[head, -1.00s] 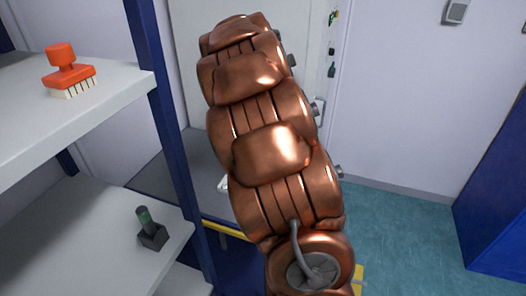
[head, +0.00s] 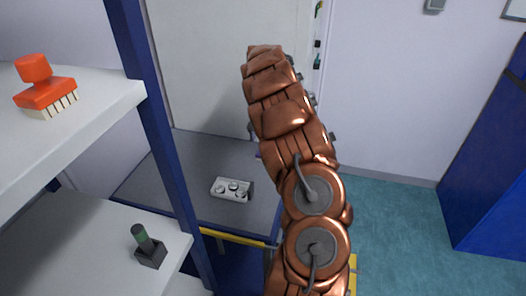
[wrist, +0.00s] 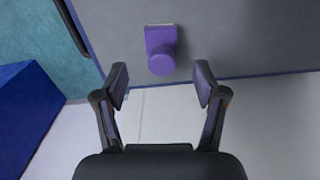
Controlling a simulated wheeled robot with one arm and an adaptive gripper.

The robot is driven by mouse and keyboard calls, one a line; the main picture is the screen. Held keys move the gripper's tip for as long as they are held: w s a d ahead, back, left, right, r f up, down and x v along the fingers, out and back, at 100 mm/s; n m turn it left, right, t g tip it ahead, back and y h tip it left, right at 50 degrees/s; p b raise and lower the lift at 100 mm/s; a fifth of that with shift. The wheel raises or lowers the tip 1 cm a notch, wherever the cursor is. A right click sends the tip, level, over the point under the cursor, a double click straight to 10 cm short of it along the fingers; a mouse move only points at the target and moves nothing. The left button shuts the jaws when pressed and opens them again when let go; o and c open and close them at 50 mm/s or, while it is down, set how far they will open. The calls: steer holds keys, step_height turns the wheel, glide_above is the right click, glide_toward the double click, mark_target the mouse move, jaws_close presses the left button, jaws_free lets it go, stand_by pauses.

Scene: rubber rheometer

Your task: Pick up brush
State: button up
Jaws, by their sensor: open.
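A purple brush-like piece (wrist: 161,50), a block with a round knob, lies on the grey table top near its edge in the wrist view. A thin pale strip shows along its far side. My gripper (wrist: 162,85) is open and empty, with the piece ahead of and roughly centred between its fingertips, not between them. In the head view my arm hides the gripper and nearly all of the purple piece. An orange brush (head: 46,90) with pale bristles stands on the upper white shelf at the left.
A dark block with a green-banded handle (head: 148,247) stands on the lower shelf. A white block with round knobs (head: 232,189) lies on the grey table (head: 190,160). A blue shelf post (head: 160,140) rises left of my arm. A blue cabinet (head: 487,160) stands right; floor between is clear.

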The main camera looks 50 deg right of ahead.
steer(key=shift+w+f+p, duration=0.1)
steer(key=shift+f+p, duration=1.05)
steer(key=shift+f, duration=1.7)
steer(key=shift+c, duration=0.2)
steer(key=c, duration=1.2)
steer(key=shift+c, duration=0.2)
steer(key=shift+r+b, duration=0.95)
steer(key=shift+r, duration=0.75)
steer(key=shift+s+a+r, duration=0.1)
steer(key=shift+s+a, duration=0.05)
steer(key=shift+s, duration=0.05)
steer(key=s+a+b, duration=0.1)
steer(key=s+a, duration=0.2)
steer(key=s, duration=0.1)
steer(key=s+a+r+b, duration=0.1)
steer(key=s+a+b, duration=0.1)
steer(key=s+a, duration=0.1)
steer(key=s+a+b, duration=0.1)
steer(key=s+a, duration=0.2)
steer(key=s, duration=0.2)
steer(key=shift+a+r, duration=0.25)
steer(key=shift+a, duration=0.15)
